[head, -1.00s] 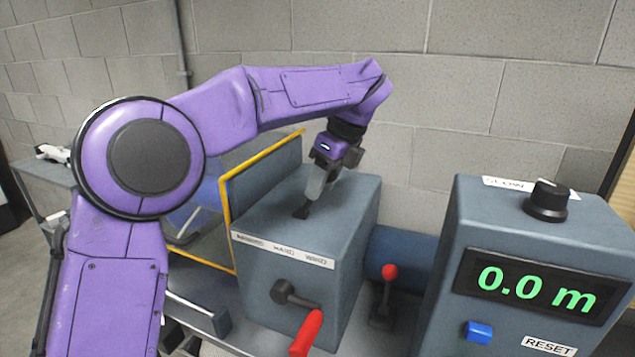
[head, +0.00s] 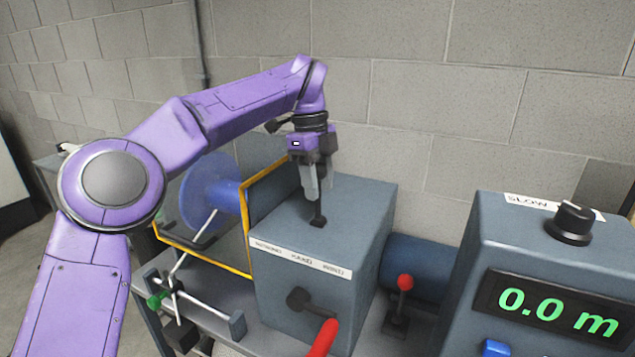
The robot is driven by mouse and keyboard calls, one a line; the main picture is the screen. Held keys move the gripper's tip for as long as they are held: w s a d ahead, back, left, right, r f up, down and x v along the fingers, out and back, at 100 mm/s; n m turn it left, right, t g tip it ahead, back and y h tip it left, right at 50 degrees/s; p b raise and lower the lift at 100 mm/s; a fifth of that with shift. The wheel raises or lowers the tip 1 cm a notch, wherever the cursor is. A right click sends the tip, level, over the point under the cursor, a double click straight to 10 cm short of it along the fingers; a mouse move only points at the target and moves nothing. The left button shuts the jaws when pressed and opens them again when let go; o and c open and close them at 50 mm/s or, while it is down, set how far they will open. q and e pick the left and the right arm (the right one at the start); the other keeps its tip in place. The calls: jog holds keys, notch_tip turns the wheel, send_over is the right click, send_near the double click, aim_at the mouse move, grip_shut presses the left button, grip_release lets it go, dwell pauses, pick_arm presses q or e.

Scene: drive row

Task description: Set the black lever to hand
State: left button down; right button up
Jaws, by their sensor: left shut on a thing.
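The black lever (head: 318,216) stands in the top of a blue-grey box (head: 365,215). It looks about upright in the picture. My left gripper (head: 313,192) points down from above and is shut on the lever's upper part, so the fingers hide its top. A white label strip (head: 301,259) with three words runs along the box's front top edge. The words are blurred; the lever stands behind the strip, above its middle to right part. My right gripper is not in view.
A red-handled crank (head: 322,338) sticks out of the box's front. A red-knobbed lever (head: 405,283) stands to its right. A console with a black knob (head: 571,222) and a 0.0 m display (head: 553,307) is at right. A yellow-framed guard (head: 205,255) and blue reel (head: 210,192) are at left.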

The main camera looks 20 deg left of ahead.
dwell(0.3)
pick_arm(q)
jog(key=c, duration=0.7)
grip_release()
jog(key=r+p, duration=0.1)
jog(key=r, duration=0.2)
jog(key=a+r+p, duration=0.1)
jog(key=r+p, duration=0.1)
jog(key=r, duration=0.2)
jog(key=r+p, duration=0.2)
jog(key=r, duration=0.1)
jog(key=shift+w+a+r, duration=0.15)
jog(key=shift+a+r, duration=0.1)
jog(key=shift+a, duration=0.1)
jog(key=shift+f, duration=0.1)
